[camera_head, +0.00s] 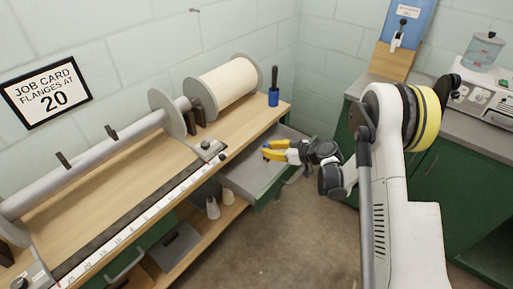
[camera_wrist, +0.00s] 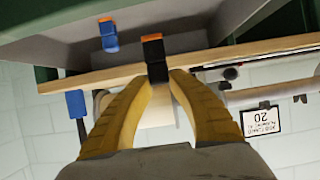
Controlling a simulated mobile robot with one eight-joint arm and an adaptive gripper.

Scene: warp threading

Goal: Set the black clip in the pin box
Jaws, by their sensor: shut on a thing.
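My gripper (camera_head: 270,151) is over the open grey drawer (camera_head: 246,181) under the bench. In the wrist view its yellow fingers (camera_wrist: 157,78) are shut on a black clip (camera_wrist: 155,60) with an orange end, held at the fingertips. A blue clip (camera_wrist: 108,36) with an orange end shows beyond the fingers, in the grey drawer. The black clip is too small to make out clearly in the head view. I cannot tell for certain which container is the pin box.
A wooden bench (camera_head: 130,175) carries a roller with grey flanges (camera_head: 165,112) and a ruler (camera_head: 125,228). A grey box (camera_head: 175,246) sits on the lower shelf. Green cabinets (camera_head: 440,175) stand right.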

